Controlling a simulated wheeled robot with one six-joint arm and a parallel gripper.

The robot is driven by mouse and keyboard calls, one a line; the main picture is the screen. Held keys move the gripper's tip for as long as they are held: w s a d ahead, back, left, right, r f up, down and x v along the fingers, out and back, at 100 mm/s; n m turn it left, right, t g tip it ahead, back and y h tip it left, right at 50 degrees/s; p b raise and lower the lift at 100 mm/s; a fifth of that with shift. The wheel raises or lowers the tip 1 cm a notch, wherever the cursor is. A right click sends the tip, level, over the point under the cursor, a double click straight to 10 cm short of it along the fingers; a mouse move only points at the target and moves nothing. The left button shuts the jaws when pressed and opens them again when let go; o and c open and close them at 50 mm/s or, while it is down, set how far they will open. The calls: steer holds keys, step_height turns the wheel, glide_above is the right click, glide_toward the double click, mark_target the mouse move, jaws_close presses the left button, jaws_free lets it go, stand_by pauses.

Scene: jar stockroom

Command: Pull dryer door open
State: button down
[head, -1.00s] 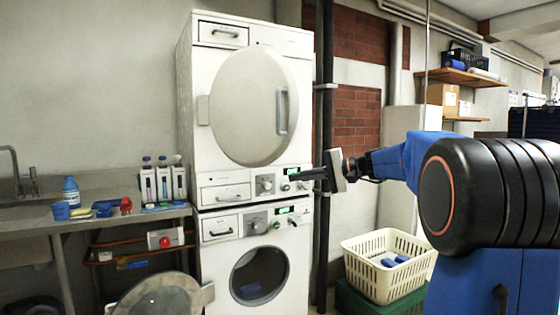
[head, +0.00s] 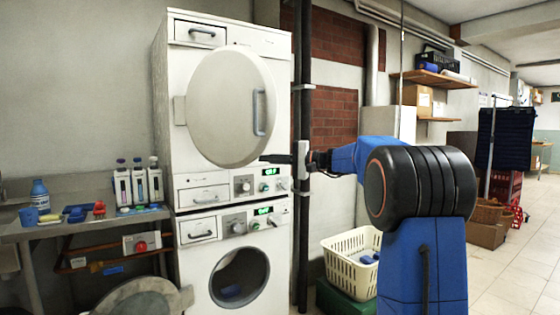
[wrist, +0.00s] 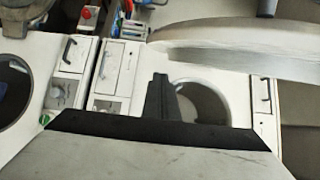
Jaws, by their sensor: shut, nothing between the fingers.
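The dryer (head: 163,90) is the upper of two stacked white machines. Its round pale door (head: 222,108), hinged at the left with a grey handle (head: 260,112) at the right, stands ajar. In the wrist view, the door (wrist: 240,38) is seen nearly edge-on, away from the dryer's round opening (wrist: 205,103). The head view hides that opening behind the door. My gripper (head: 266,158) is shut and empty, its dark fingertips by the door's lower right edge. The fingers (wrist: 160,82) show before the dryer front; I cannot tell whether they touch the door.
The washer (head: 239,274) below has its own door (head: 140,298) swung open to the left. A counter (head: 95,226) with bottles stands left. A cream basket (head: 349,262) sits on a green box at right. A dark pipe (head: 304,150) runs beside the machines. Open floor lies far right.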

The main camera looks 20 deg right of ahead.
steer(key=a, duration=0.1)
steer(key=s+a, duration=0.1)
steer(key=a, duration=0.2)
steer(key=shift+s+a, duration=0.15)
steer(key=shift+s, duration=0.1)
steer(key=s+a+m+t+h, duration=0.1)
steer(key=s+a, duration=0.3)
steer(key=a, duration=1)
steer(key=s+a+m+t+h, duration=0.2)
steer(key=s+a, duration=0.1)
steer(key=a, duration=1.2)
steer(key=shift+s+h, duration=0.4)
